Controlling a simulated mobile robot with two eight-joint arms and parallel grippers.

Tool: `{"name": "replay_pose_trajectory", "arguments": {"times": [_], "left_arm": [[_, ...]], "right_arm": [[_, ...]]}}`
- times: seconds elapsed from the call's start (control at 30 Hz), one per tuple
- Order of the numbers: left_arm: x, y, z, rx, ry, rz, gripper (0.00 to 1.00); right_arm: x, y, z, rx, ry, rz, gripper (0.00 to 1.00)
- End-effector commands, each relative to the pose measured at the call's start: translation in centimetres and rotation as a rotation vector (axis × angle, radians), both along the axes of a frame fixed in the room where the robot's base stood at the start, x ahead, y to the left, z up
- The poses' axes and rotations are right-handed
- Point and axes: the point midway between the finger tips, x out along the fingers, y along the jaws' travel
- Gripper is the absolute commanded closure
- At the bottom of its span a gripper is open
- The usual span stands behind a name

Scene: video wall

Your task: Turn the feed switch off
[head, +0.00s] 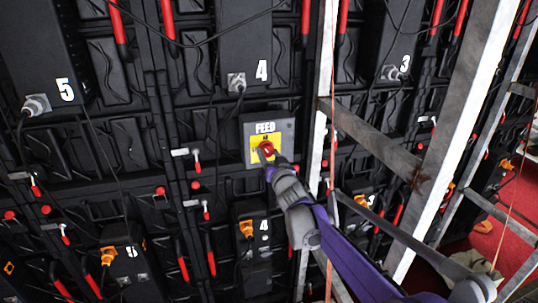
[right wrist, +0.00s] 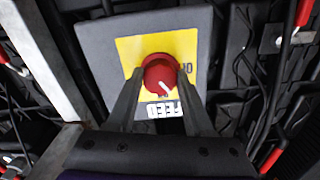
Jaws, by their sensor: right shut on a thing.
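The feed switch is a grey box with a yellow plate (head: 254,157) and a white FEED label (head: 265,127), mounted on the back of the video wall. Its red round knob (head: 265,149) is at the middle of the plate. My right gripper (head: 268,160) is at the knob, reaching from below right. In the right wrist view, the fingers of my right gripper (right wrist: 161,86) are shut on the red knob (right wrist: 158,72), one on each side. A white mark on the knob slants toward the lower right there. The plate's lettering is partly hidden. My left gripper is not in view.
A grey metal upright (head: 328,60) and a slanting crossbar (head: 370,145) stand close to the right of the switch. Black cables hang around it, and red handles (head: 168,18) stick out from the black panels. A red floor (head: 500,225) shows at the right.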

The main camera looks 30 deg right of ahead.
Motion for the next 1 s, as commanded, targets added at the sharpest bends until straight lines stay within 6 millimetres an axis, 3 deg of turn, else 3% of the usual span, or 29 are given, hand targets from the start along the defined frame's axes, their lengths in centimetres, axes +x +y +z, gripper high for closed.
{"name": "replay_pose_trajectory", "arguments": {"times": [0.6, 1.0], "left_arm": [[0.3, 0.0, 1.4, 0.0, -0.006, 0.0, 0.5], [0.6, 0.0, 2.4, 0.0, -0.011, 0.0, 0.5]], "right_arm": [[0.0, -0.1, 0.1, -0.569, 0.137, 0.0, 1.0], [0.0, -0.1, 0.1, -0.859, 0.206, -0.001, 1.0]]}}
